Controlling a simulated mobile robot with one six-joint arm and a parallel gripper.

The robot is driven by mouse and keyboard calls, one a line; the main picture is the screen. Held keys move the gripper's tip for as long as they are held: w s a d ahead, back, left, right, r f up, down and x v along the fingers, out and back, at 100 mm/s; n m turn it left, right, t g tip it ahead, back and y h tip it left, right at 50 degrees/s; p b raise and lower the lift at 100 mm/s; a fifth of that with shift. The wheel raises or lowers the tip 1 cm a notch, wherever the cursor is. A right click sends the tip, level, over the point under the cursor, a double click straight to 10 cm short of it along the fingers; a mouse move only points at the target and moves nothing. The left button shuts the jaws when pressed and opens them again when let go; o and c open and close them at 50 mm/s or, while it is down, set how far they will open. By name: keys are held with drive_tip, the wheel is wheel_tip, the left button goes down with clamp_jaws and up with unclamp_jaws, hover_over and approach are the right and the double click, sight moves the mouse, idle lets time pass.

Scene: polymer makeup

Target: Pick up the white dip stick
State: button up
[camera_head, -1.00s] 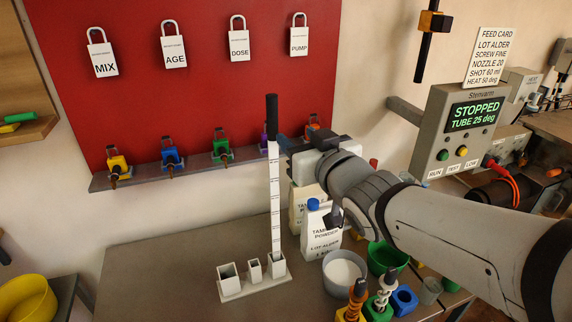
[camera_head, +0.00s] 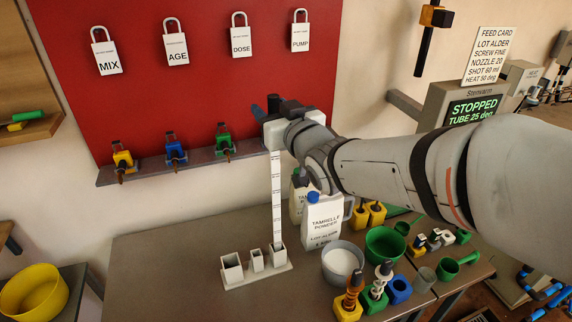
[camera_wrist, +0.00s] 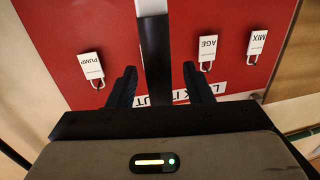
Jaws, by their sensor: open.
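The white dip stick (camera_head: 277,200) has dark marks along it and stands upright in the rightmost socket of a small white holder (camera_head: 256,275). Its upper end is hidden behind my gripper (camera_head: 268,107) in the head view. In the wrist view the stick's white part (camera_wrist: 151,7) and black handle (camera_wrist: 155,55) show between the two fingers of my gripper (camera_wrist: 158,88). The fingers are open, with a visible gap on each side of the handle.
A red board (camera_head: 200,90) with hanging tags stands behind, with a ledge (camera_head: 185,166) of coloured holders. Right of the stick are a powder bag (camera_head: 322,222), a white-filled bowl (camera_head: 342,262) and a green bowl (camera_head: 385,244). The table's left part is clear.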

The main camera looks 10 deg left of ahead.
clamp_jaws()
idle(0.5)
